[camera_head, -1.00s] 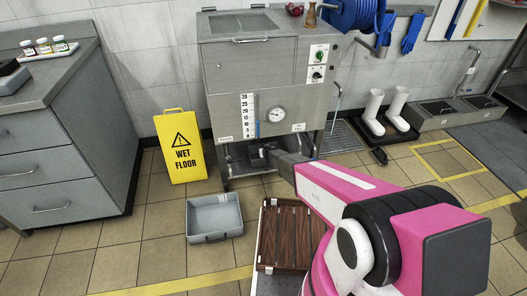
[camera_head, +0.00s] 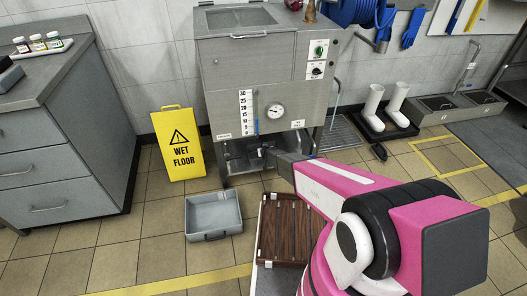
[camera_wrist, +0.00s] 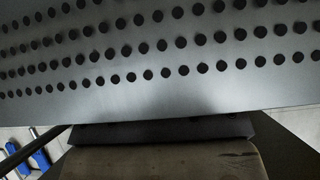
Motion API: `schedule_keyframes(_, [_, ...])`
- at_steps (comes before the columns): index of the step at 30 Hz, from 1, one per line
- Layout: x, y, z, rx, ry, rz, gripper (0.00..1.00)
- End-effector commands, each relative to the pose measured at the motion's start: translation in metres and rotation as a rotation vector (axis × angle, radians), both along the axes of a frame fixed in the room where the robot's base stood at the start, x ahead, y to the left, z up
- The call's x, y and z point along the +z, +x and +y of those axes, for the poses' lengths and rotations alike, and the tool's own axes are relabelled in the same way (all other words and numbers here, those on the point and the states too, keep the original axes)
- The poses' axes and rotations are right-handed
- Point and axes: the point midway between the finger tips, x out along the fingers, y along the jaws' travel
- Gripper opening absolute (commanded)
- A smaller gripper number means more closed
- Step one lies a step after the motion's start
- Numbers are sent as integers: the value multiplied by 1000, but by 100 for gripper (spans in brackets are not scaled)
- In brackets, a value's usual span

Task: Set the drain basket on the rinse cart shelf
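A perforated grey metal piece (camera_wrist: 180,50) with rows of round holes fills most of the wrist view, close to the camera; it looks like the drain basket, seen only in part. My gripper (camera_head: 270,154) reaches under the steel mixer (camera_head: 250,85), at its low front opening in the head view. In the wrist view a dark bar and a brownish block sit along the bottom, just below the metal's edge. Whether the fingers close on it is not clear. A brown slatted surface (camera_head: 288,228) with a metal edge lies low beside my arm; I cannot tell if it is the rinse cart shelf.
A grey tray (camera_head: 213,214) lies on the floor left of the slatted surface. A yellow wet floor sign (camera_head: 179,144) stands left of the mixer. A grey drawer cabinet (camera_head: 60,150) is at far left. White boots (camera_head: 383,108) stand on a black tray at right.

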Motion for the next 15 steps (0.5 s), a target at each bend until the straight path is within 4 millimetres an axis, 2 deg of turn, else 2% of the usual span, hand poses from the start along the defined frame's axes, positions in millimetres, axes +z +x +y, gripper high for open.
schedule_keyframes(9, [5,-2,-1,-1,1,0,38])
schedule_keyframes(15, [26,-29,-9,1,0,0,38])
